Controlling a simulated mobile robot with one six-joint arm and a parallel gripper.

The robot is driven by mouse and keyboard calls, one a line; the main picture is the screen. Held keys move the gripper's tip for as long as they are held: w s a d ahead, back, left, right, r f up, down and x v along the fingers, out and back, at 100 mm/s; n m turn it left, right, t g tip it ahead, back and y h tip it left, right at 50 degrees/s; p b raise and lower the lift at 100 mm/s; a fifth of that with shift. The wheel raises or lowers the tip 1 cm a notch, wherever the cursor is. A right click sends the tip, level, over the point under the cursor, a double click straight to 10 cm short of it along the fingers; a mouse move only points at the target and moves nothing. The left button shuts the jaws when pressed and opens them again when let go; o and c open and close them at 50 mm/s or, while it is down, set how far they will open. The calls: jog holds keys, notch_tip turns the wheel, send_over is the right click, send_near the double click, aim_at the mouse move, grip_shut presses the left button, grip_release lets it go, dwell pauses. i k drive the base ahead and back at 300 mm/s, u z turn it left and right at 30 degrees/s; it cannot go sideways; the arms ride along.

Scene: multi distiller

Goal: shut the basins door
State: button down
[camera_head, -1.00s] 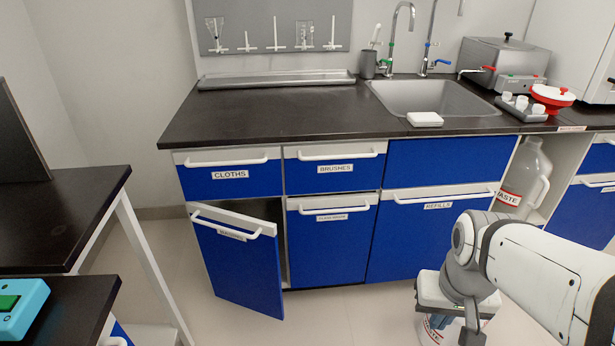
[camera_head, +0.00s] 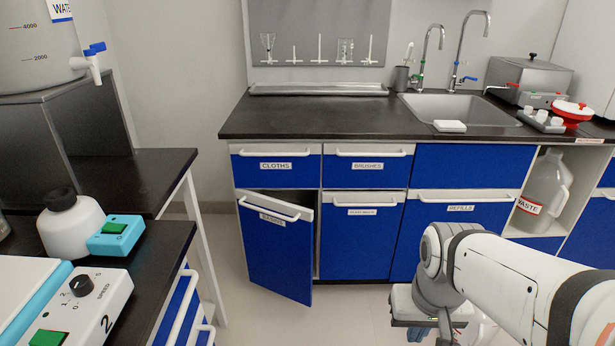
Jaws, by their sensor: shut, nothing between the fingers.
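The basins door (camera_head: 275,253) is a blue cabinet door with a white top band and a white bar handle (camera_head: 268,208). It stands ajar under the cloths drawer (camera_head: 276,167), its right edge swung out toward me and a dark gap showing beside it. The label under its handle is too small to read clearly. My gripper (camera_head: 420,333) is at the bottom of the view, right of the door, in front of the cabinets and apart from the door. It points down, is shut and holds nothing; its fingertips are partly cut off by the frame edge.
A dark-topped bench (camera_head: 160,262) with a white bottle (camera_head: 72,225) and a stirrer-like device (camera_head: 95,300) stands close at left. The floor (camera_head: 245,322) before the door is clear. A closed cabinet door (camera_head: 361,240) is right of the basins door.

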aim_at(278, 234)
jog(key=u, duration=0.15)
jog(key=i, duration=1)
jog(key=u, duration=0.05)
